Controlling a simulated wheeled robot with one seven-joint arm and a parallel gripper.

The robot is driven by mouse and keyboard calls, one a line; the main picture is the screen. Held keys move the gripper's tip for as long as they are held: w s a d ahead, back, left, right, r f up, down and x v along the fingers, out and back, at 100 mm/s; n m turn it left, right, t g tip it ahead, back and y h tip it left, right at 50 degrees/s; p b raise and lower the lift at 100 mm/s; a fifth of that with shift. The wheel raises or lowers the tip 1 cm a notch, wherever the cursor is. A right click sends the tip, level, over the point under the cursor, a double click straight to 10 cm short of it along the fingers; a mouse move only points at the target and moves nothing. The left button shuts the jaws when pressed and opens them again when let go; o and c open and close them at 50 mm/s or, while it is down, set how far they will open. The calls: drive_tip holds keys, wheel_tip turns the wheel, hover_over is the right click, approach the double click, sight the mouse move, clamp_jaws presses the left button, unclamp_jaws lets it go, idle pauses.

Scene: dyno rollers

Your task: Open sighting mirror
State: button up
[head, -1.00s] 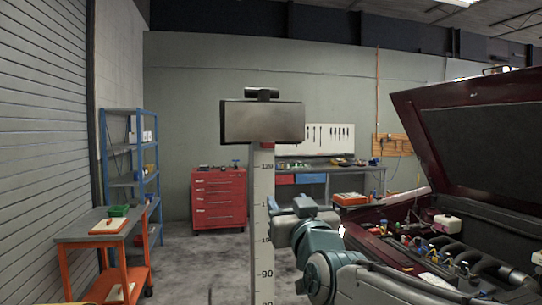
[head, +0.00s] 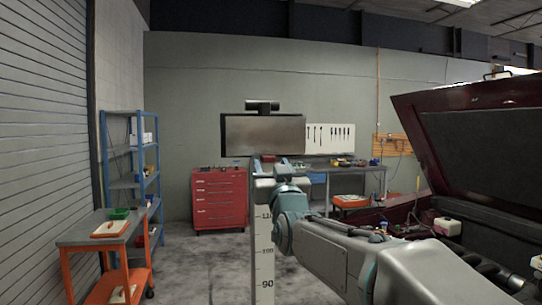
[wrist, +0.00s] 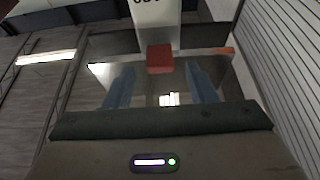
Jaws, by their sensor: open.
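The sighting mirror appears to be the wide rectangular panel (head: 262,135) at the top of a post with a number scale (head: 264,262) in the head view. A dark edge shows along its left and lower sides. My gripper (head: 268,184) is just below the panel, in front of the upper post, and hides part of it. In the wrist view my gripper (wrist: 160,84) has its two bluish fingers spread apart. A red block (wrist: 160,58) shows between and beyond the fingertips, below the white post (wrist: 152,22). I cannot tell whether the fingers touch anything.
A dark red car with its hood (head: 475,130) raised stands at the right, close to my arm. A red drawer cabinet (head: 220,200) and workbench are at the back. An orange cart (head: 105,240) and blue shelf are at left. Floor left of the post is clear.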

sight(268, 139)
drive_tip(key=shift+p+x, duration=0.35)
drive_tip(key=shift+x, duration=1)
